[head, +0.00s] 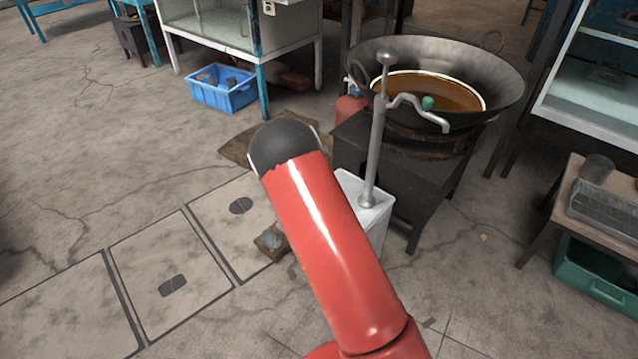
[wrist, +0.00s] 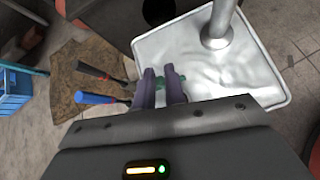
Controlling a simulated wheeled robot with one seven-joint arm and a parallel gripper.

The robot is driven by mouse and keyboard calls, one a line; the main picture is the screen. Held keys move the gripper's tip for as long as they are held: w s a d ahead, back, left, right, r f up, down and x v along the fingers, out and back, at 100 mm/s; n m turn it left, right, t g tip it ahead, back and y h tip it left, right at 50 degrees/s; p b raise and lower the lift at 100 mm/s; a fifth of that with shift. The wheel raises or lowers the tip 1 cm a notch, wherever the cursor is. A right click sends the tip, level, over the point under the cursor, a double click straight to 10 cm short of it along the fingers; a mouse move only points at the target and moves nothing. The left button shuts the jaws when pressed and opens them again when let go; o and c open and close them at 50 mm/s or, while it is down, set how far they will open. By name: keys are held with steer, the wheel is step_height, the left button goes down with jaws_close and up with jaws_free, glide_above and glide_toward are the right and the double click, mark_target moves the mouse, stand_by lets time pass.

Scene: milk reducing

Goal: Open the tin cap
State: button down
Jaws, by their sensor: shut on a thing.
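The white tin (head: 378,226) stands on the floor beside the dark stove, partly hidden by my red arm. Its white top (wrist: 240,75) fills much of the right of the wrist view. A grey metal pump pipe (wrist: 218,22) rises from the top; in the head view the pipe (head: 376,150) stands upright. My gripper (wrist: 164,80) is over the left part of the tin top, its two dark fingers close together. It is shut on a small green cap (wrist: 160,81), mostly hidden by the fingers. My gripper is hidden in the head view.
A large wok (head: 500,75) of brown liquid sits on the stove, with the pump spout over its near rim. A brown board (wrist: 75,65) with a blue-handled tool (wrist: 95,98) and a black-handled tool (wrist: 92,68) lies left of the tin. Floor at left is mostly clear.

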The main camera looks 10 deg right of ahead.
steer(key=shift+w+d+r, duration=0.2)
steer(key=shift+w+d, duration=0.2)
steer(key=shift+d, duration=0.05)
steer(key=shift+w+d+r, duration=0.15)
steer(key=shift+w+d, duration=0.25)
steer(key=shift+d, duration=0.05)
steer(key=c, duration=1.5)
jaws_free()
steer(key=shift+f, duration=0.1)
steer(key=v, duration=0.7)
steer(key=shift+s+a, duration=0.2)
steer(key=shift+a, duration=0.1)
